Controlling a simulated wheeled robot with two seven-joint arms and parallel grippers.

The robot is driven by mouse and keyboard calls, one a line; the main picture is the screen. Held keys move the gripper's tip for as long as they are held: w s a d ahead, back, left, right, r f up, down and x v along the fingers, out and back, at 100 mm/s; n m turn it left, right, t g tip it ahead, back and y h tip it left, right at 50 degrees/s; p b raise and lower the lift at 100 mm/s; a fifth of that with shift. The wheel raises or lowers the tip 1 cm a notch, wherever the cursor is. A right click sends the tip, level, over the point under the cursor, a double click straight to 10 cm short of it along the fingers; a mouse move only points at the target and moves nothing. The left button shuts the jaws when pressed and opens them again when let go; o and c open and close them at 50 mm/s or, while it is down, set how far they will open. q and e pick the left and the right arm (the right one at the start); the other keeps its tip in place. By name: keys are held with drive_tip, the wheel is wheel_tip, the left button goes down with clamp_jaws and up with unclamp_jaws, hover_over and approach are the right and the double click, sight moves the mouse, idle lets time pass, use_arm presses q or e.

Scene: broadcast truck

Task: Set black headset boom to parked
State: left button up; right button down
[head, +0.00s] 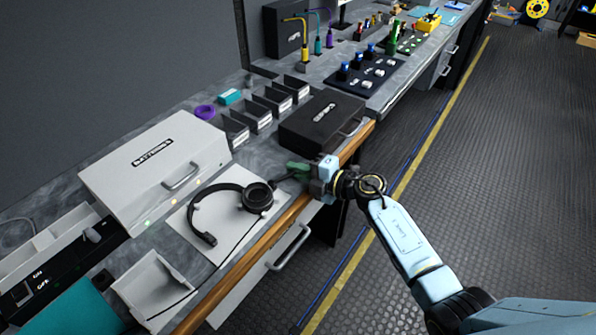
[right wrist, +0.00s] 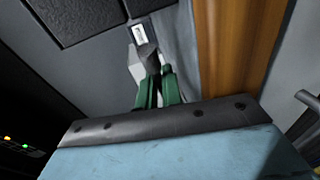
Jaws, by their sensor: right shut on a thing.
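The black headset (head: 230,208) lies on a pale mat (head: 190,229) on the bench. Its large earcup (head: 257,197) is toward the right, and the other end of the band points to the front. The thin dark boom (head: 284,178) runs from the large earcup toward my right gripper (head: 297,169). The right gripper's green fingers are shut at the boom's outer end, above the bench's wooden edge. In the right wrist view the green fingers (right wrist: 156,90) are close together beside a pale grey piece; the boom is not clear there. My left gripper is not in view.
A white batteries case (head: 155,165) stands behind the headset, and a black case (head: 322,122) stands just beyond my right gripper. An open white tray (head: 152,287) is at the front left. The floor aisle on the right is clear.

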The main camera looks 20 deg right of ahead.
drive_tip(key=c, duration=1.8)
unclamp_jaws()
drive_tip(key=shift+c, duration=0.2)
drive_tip(key=p+v, duration=0.1)
drive_tip(key=v, duration=1.2)
drive_tip(key=shift+s+p, duration=0.2)
drive_tip(key=shift+p, duration=0.1)
drive_tip(key=shift+d, duration=0.15)
